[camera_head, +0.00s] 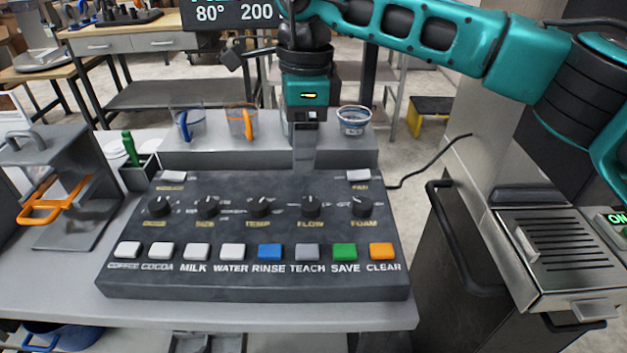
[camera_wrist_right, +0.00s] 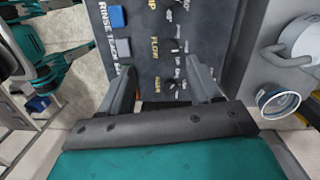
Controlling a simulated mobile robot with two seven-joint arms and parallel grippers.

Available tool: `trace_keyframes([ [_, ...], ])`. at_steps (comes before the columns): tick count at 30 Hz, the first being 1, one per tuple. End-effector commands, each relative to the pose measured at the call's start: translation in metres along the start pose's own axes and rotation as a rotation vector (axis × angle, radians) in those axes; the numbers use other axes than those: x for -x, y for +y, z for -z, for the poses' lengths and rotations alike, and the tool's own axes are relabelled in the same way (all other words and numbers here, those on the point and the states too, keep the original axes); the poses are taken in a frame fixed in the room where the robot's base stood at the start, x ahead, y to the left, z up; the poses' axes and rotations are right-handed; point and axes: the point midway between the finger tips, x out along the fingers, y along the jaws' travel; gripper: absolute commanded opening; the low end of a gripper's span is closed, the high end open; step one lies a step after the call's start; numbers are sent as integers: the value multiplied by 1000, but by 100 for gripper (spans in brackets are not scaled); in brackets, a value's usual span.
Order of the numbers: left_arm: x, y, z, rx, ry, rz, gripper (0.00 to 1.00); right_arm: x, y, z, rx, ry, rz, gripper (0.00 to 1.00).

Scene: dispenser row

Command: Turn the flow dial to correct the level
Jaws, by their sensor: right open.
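The black flow dial (camera_head: 311,207) is on the dark control panel (camera_head: 180,280), above the gold FLOW label, between the temp dial (camera_head: 260,207) and the foam dial (camera_head: 363,206). My right gripper (camera_head: 304,164) hangs behind and above the flow dial, pointing down and apart from it. In the right wrist view, the fingers of my right gripper (camera_wrist_right: 160,82) are spread with nothing held between them, and the panel's FLOW and FOAM labels show beyond. A dark display (camera_head: 235,13) reads 80° and 200, partly cut off. My left gripper is not in view.
Several coloured buttons, including a blue rinse button (camera_head: 270,251), line the panel's front. Behind it, a blue-handled jug (camera_head: 186,124), an orange-handled jug (camera_head: 241,122) and a blue-and-white cup (camera_head: 353,121) stand on a grey ledge (camera_head: 220,153). A grated machine (camera_head: 560,245) stands right.

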Motion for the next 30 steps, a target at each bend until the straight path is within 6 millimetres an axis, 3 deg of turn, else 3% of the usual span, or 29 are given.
trace_keyframes([
  [3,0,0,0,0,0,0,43,11,-6,13,-4,68,33,63],
  [7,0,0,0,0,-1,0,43,2,-7,16,-5,77,33,63],
  [21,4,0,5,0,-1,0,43,-88,-9,21,-6,72,31,63],
  [30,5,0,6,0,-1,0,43,-115,-10,22,-4,70,34,63],
])
